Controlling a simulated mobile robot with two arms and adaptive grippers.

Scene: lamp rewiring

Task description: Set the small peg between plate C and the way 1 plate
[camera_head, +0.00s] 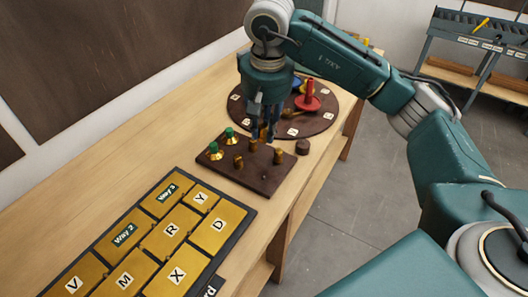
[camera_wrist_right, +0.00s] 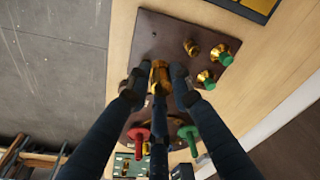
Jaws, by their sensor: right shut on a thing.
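My right gripper (camera_head: 262,136) points down over the dark peg block (camera_head: 262,184). In the wrist view, its fingers (camera_wrist_right: 160,84) are shut on a brass peg (camera_wrist_right: 159,72); I cannot tell whether the peg is clear of the block. Other brass pegs (camera_head: 238,161) stand on the block, with two green-topped brass pegs (camera_head: 214,152) at its left side. The plate board (camera_head: 246,212) lies in front, with brass plates including V, M, X, R, D, Y (camera_head: 204,194), Way 2 and Way 3. I see no plate C or way 1 plate. My left gripper is not in view.
Behind the block is a round dark tray (camera_head: 318,124) with a red peg (camera_head: 309,97), a blue piece and small labels. Bare wooden table (camera_head: 110,165) lies to the left. A grey rack (camera_head: 470,45) stands at the back right.

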